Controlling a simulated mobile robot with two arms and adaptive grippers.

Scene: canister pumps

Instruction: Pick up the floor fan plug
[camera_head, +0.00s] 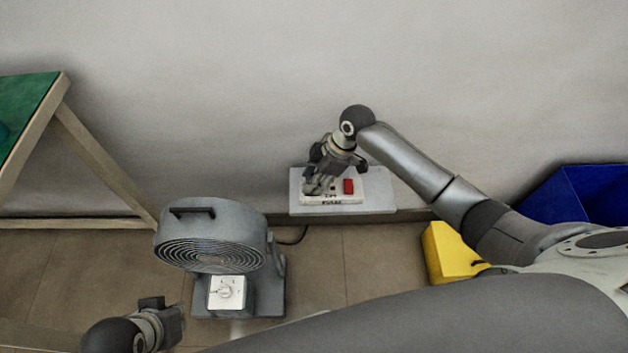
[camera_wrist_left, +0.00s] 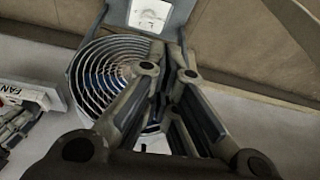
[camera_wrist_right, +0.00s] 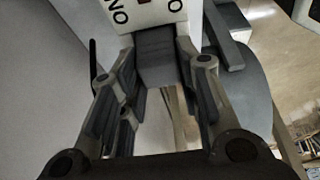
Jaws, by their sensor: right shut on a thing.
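The floor fan (camera_head: 211,222) is grey with a round grille and stands on the floor left of centre; its grille fills the upper left wrist view (camera_wrist_left: 105,60). My right gripper (camera_head: 312,186) is at the left part of a white power strip (camera_head: 340,200) with a red switch. In the right wrist view my right gripper (camera_wrist_right: 158,75) is shut on a dark grey plug (camera_wrist_right: 156,52), whose end meets the white lettered strip (camera_wrist_right: 140,12). Whether it sits in a socket is unclear. My left gripper (camera_wrist_left: 168,65) is shut, empty, near the fan's left front.
The strip lies on a pale ledge (camera_head: 385,207) against the wall. A dark cable (camera_head: 297,238) runs between fan and ledge. A yellow box (camera_head: 447,255) and a blue bin (camera_head: 555,200) stand to the right. A green-topped table (camera_head: 25,105) is at the left.

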